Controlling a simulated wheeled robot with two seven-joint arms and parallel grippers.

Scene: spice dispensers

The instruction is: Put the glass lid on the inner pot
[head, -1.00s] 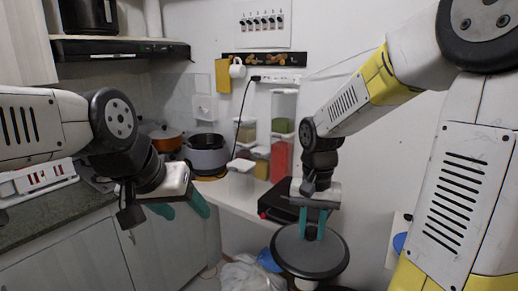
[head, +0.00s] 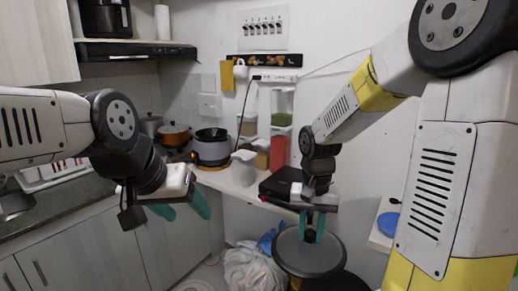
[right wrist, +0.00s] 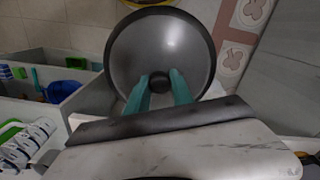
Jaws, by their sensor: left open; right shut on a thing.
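In the right wrist view, the teal fingers of my right gripper (right wrist: 160,80) are shut on the black knob of the lid (right wrist: 150,45). The lid is in the air in front of the counter, apart from the pot. The dark inner pot (head: 212,135) sits in a grey-and-white cooker on the corner counter; its inside is hardly visible. My left gripper (head: 187,207) is open and empty, in front of the lower cabinets.
An orange pot (head: 174,134) stands left of the cooker. A white container (head: 244,167), spice dispensers (head: 279,150) and a black box (head: 282,185) stand to its right. A plastic bag (head: 252,268) lies on the floor. A blue round thing (head: 388,222) lies on a ledge at right.

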